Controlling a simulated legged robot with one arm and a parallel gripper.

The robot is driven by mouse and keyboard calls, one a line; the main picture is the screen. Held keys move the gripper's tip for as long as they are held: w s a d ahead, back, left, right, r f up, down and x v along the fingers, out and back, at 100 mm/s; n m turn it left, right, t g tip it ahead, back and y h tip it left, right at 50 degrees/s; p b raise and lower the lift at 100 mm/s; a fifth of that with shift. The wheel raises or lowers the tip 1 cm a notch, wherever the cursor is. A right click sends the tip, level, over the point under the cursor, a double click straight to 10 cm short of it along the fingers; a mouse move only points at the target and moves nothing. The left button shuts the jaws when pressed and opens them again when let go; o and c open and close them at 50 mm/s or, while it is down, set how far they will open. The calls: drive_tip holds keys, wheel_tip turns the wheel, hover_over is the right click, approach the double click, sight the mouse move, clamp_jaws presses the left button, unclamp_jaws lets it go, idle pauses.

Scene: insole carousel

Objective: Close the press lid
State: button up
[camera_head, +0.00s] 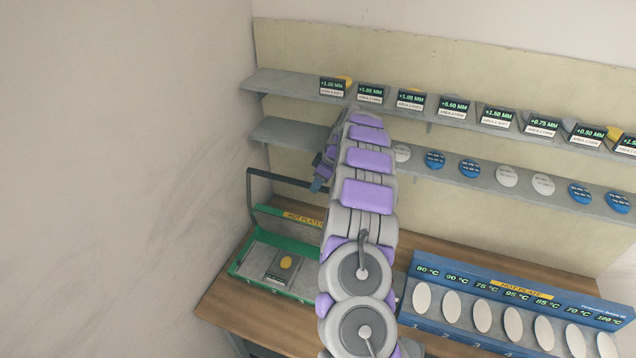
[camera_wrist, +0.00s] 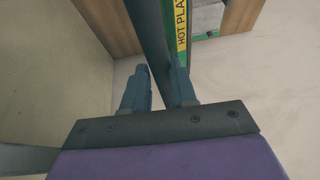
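The press (camera_head: 262,268) stands at the left end of the wooden table, with a green base. A yellow disc lies on its grey bed. Its lid is raised, with a dark handle frame (camera_head: 287,178) standing above the base; the frame's right end is hidden by my arm. My gripper (camera_head: 320,180) is at the right part of that handle. In the wrist view, the dark bar (camera_wrist: 148,30) runs down between my gripper's two fingers (camera_wrist: 160,75). The fingers stand apart, with a gap beside the left one. Whether either finger touches the bar is unclear.
A blue hot plate rack (camera_head: 520,318) with several white ovals stands at the right on the table (camera_head: 405,240). Two wall shelves behind hold labelled boxes (camera_head: 410,100) and blue and white discs (camera_head: 470,169). A bare wall lies close left of the press.

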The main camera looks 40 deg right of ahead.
clamp_jaws()
drive_tip(key=shift+s+a+b, duration=0.15)
drive_tip(key=shift+b, duration=0.15)
drive_tip(key=shift+s+a, duration=0.1)
idle(0.4)
